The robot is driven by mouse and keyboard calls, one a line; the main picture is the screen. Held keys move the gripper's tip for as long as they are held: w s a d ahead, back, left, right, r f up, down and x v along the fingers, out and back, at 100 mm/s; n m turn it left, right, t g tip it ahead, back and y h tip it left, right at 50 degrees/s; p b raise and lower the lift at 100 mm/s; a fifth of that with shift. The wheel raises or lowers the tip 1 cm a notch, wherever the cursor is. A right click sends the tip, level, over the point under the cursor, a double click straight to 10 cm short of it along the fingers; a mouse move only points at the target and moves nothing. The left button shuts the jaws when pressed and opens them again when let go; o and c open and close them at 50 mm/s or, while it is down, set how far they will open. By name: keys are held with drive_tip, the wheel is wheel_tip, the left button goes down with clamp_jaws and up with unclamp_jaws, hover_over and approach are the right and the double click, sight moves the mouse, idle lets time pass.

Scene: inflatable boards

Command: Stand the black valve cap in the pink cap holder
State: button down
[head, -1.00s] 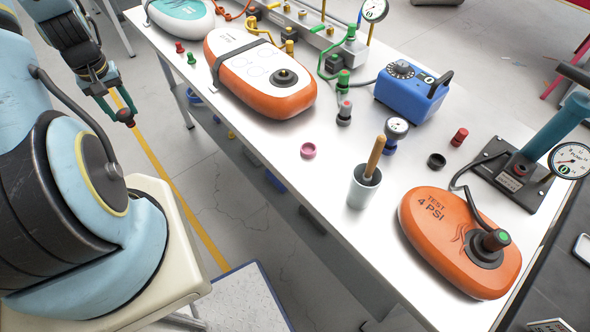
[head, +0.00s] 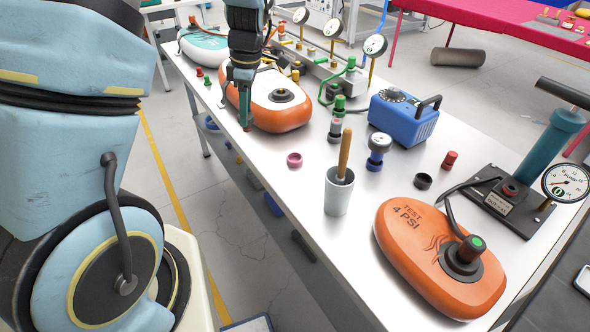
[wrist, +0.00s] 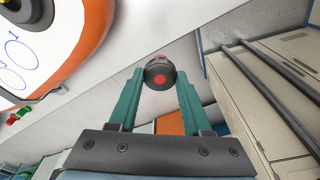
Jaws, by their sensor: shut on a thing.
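My gripper (head: 246,122) hangs at the table's left edge, in front of the white and orange board. In the wrist view its teal fingers are shut on the black valve cap (wrist: 160,68), a dark round piece with a red dot facing the camera. In the head view the cap is too small and dark to make out clearly at the fingertips. The pink cap holder (head: 294,160) is a small ring on the white table, to the right of and nearer than my gripper. It looks empty, and the cap is apart from it.
A grey cup (head: 339,193) with a wooden-handled tool stands right of the pink holder. A black ring (head: 423,181), a red cap (head: 449,160), a blue-based gauge (head: 378,148) and an orange board (head: 435,262) are further right. Bare table surrounds the pink holder.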

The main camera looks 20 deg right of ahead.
drive_tip(key=s+d+r+n+b, duration=0.2)
drive_tip(key=s+d+n+b, duration=0.1)
drive_tip(key=s+d+n, duration=0.55)
drive_tip(key=shift+m+g, duration=0.4)
drive_tip(key=shift+m, duration=0.35)
drive_tip(key=f, duration=0.3)
drive_tip(key=d+f+p, duration=0.1)
drive_tip(key=f, duration=0.2)
drive_tip(key=w+f+p, duration=0.1)
drive_tip(key=f, duration=0.3)
drive_tip(key=shift+d, duration=0.35)
drive_tip(key=shift+c, duration=1.7)
unclamp_jaws()
wheel_tip(320, 180, up, 12)
drive_tip(key=d+b, duration=0.1)
drive_tip(key=b, duration=0.1)
drive_tip(key=shift+w+d+b, duration=0.15)
drive_tip(key=shift+d+b, duration=0.05)
drive_tip(key=shift+b, duration=0.2)
